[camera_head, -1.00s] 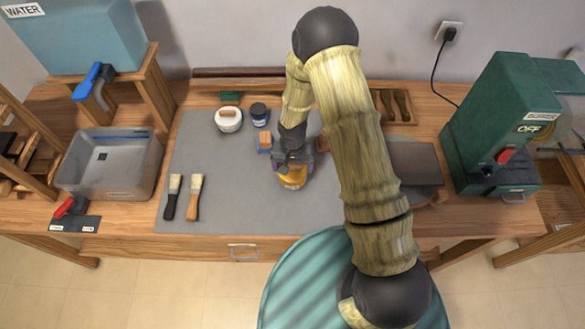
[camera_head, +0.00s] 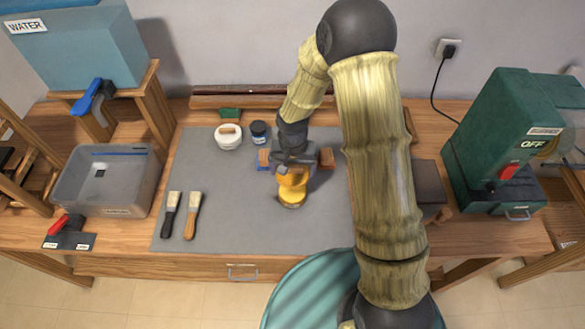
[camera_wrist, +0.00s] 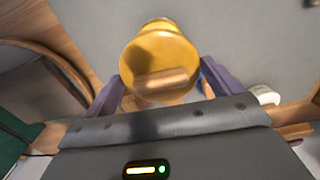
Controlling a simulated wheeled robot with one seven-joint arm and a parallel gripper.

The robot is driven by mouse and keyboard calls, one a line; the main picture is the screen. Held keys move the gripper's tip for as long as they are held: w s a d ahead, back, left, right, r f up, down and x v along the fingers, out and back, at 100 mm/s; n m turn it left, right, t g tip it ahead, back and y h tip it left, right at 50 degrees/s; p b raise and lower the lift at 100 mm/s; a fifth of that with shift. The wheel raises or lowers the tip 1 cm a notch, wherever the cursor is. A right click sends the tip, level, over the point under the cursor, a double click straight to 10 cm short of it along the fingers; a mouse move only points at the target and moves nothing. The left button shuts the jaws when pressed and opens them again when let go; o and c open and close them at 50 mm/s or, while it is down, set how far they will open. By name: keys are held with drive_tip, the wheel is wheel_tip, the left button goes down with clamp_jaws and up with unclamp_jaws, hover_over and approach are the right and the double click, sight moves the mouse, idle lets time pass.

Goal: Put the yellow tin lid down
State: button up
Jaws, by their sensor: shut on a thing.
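My gripper (camera_head: 292,168) is shut on the yellow tin lid (camera_head: 293,179), over the middle of the grey mat. A round yellow tin (camera_head: 291,199) stands on the mat just below the lid. The lid is raised above the tin, slightly toward the back. The fingertips are partly hidden in the head view.
The grey mat (camera_head: 240,235) is bare in front of the tin. Two brushes (camera_head: 181,214) lie to the left. A white jar (camera_head: 228,137) and a dark blue jar (camera_head: 260,131) stand behind. Small blocks (camera_head: 326,158) flank my gripper. A grey tub (camera_head: 108,182) is far left.

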drive_tip(key=shift+n, duration=0.5)
drive_tip(key=d+f, duration=0.3)
drive_tip(key=d, duration=0.1)
drive_tip(key=w+d+f, duration=0.1)
drive_tip(key=d+f, duration=0.2)
drive_tip(key=d, duration=0.2)
drive_tip(key=w+d+f, duration=0.1)
drive_tip(key=d+f, duration=0.2)
drive_tip(key=d, duration=0.1)
drive_tip(key=shift+w+d+f, duration=0.1)
drive_tip(key=shift+d, duration=0.25)
drive_tip(key=shift+a, duration=0.1)
